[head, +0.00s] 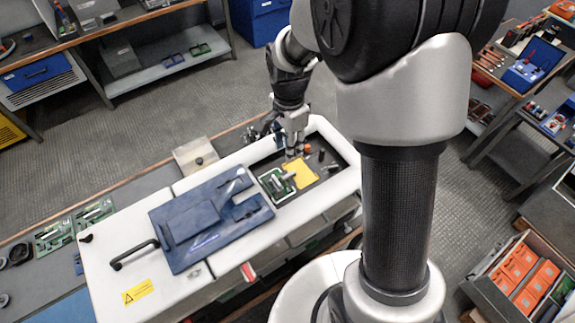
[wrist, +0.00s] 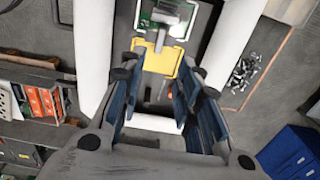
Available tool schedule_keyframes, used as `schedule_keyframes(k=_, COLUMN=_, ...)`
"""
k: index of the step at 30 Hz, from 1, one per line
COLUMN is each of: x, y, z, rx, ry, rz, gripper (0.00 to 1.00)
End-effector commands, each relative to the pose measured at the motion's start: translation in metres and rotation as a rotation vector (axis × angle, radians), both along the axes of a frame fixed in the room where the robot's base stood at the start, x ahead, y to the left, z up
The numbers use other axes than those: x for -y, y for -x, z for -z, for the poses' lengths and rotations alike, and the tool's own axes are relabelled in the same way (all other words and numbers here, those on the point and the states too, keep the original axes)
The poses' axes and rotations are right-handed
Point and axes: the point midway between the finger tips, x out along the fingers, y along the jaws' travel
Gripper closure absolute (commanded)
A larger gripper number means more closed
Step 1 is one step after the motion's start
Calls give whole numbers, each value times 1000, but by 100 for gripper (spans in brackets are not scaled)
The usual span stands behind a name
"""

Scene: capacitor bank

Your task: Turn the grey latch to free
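A white cabinet (head: 160,290) has an open bay with a dark floor. In the bay a grey T-shaped piece (head: 288,178), which looks like the latch, sits on a green board (head: 273,187); it also shows at the top of the wrist view (wrist: 168,17). A yellow plate (head: 301,173) lies beside the board and shows in the wrist view (wrist: 158,62). My gripper (head: 293,152) hangs over the far side of the bay. In the wrist view its fingers (wrist: 160,78) are apart with nothing between them, and the grey piece lies beyond the tips.
A blue cover (head: 205,220) lies on the cabinet top beside the bay. A black handle (head: 135,254) stands up to its left. An orange-red knob (head: 307,148) and dark cylinders (head: 332,168) stand in the bay near my gripper. White walls border the bay.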

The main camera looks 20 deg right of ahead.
Motion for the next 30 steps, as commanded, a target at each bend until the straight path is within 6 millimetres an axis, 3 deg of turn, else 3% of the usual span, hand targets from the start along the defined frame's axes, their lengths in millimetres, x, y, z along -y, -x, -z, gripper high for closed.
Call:
schedule_keyframes(k=1, x=0, y=2, z=15, rx=-6, ry=0, rz=0, gripper=69)
schedule_keyframes(k=9, x=0, y=2, z=74, rx=-6, ry=0, rz=-1, gripper=69)
schedule_keyframes(k=15, x=0, y=1, z=110, rx=-3, ry=0, rz=-1, gripper=69)
schedule_keyframes(k=21, x=0, y=1, z=129, rx=-2, ry=0, rz=-1, gripper=69)
schedule_keyframes(k=30, x=0, y=0, z=132, rx=0, ry=0, rz=-1, gripper=69)
